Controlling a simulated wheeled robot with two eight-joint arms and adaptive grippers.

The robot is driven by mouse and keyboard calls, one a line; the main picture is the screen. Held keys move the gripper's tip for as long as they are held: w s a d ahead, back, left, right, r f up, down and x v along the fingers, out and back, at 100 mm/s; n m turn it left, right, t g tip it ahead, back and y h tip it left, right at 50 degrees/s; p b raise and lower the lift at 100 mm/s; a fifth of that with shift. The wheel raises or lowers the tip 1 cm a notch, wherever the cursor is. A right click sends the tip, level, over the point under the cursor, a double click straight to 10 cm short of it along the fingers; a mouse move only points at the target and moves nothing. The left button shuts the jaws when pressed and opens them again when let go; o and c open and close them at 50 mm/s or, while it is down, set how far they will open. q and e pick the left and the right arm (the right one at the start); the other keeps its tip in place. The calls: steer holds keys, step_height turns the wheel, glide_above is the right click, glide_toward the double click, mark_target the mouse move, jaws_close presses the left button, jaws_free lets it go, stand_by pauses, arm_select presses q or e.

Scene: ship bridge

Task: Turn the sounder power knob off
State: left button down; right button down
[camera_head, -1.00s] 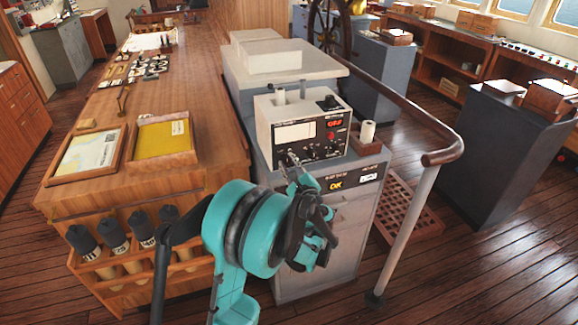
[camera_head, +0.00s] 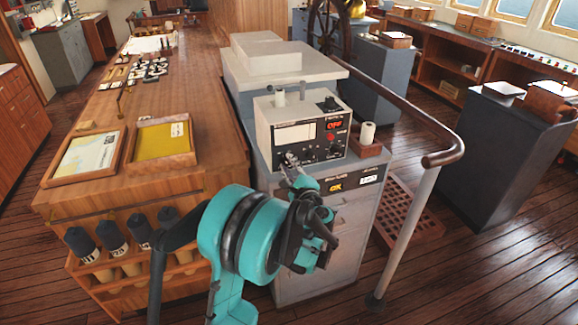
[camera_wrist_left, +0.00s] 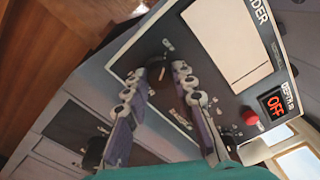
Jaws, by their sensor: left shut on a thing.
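The sounder (camera_head: 262,121) is a pale box with a dark front panel, standing on a grey cabinet. Its small red display (camera_head: 334,125) reads OFF, clearly so in the left wrist view (camera_wrist_left: 275,104). My left gripper (camera_head: 287,160) reaches the panel's lower left. In the left wrist view, its purple-grey fingers (camera_wrist_left: 158,77) are closed around the dark power knob (camera_wrist_left: 156,63), one on each side. The fingers hide part of the knob and its markings. My right gripper is in neither view.
A red button (camera_wrist_left: 250,117) sits beside the display. A white cylinder (camera_head: 367,132) stands in a wooden holder right of the sounder. A wooden chart table (camera_head: 215,150) is on the left, and a handrail (camera_head: 445,155) curves past on the right.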

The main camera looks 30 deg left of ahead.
arm_select(q)
steer(key=c, duration=1.3)
jaws_free()
steer(key=shift+o, duration=0.2)
steer(key=shift+d, duration=0.1)
steer(key=v, duration=1.1)
steer(key=shift+s+d, duration=0.3)
